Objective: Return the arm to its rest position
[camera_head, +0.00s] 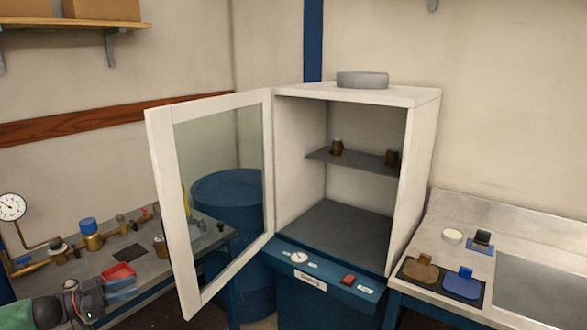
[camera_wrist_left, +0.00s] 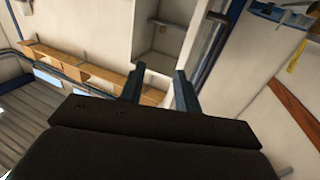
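My left gripper (camera_wrist_left: 160,78) shows in the left wrist view. Its two dark fingers stand apart with nothing between them, so it is open and empty. The wrist looks out on walls and wooden shelving, and no object is close to the fingertips. In the head view the lower left corner holds a dark rounded part and a green one, cut off by the frame; I cannot make out fingers there. My right gripper shows in neither view.
A white cabinet (camera_head: 425,150) stands in the middle with its glass door (camera_head: 158,150) swung open to the left. Two small brown parts sit on its shelf (camera_head: 350,163). A bench with brass fittings (camera_head: 93,240) is at left, a metal counter (camera_head: 540,255) at right, a blue barrel (camera_head: 228,190) behind the door.

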